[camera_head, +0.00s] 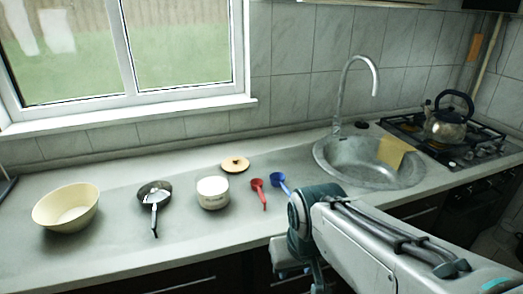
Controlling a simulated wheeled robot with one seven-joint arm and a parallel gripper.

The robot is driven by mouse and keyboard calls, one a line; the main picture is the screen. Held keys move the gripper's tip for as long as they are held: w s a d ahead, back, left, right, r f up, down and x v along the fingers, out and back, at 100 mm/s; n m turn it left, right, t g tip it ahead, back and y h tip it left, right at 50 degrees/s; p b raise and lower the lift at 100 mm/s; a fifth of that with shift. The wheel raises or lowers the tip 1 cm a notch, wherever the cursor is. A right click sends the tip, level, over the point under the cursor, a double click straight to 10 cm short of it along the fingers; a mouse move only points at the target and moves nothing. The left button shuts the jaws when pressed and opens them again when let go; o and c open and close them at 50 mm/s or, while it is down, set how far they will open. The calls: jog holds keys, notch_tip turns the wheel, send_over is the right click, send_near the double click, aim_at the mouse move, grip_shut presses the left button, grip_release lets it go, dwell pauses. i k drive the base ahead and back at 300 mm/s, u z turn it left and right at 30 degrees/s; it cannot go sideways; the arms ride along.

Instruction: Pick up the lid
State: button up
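The lid (235,164) is a small round yellow-tan disc with a dark knob. It lies flat on the counter, behind and to the right of a white enamel pot (213,193). The pot stands upright and apart from the lid. My arm comes in from the lower right, and its end hangs at the counter's front edge, nearer to me than the lid and to its right. My gripper (300,280) is only partly seen at the bottom of the picture. Its fingertips are hidden or cut off, so its opening cannot be made out.
A red ladle (259,191) and a blue ladle (279,181) lie right of the pot. A pan (154,194) and a cream bowl (66,206) stand to the left. The sink (350,170) with its tall tap and a kettle (446,126) on the hob are at right. A tiled wall stands close behind the lid.

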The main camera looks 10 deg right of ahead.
aim_at(234, 165)
jog(key=z, duration=0.15)
jog(key=i, duration=0.9)
jog(key=u, duration=0.35)
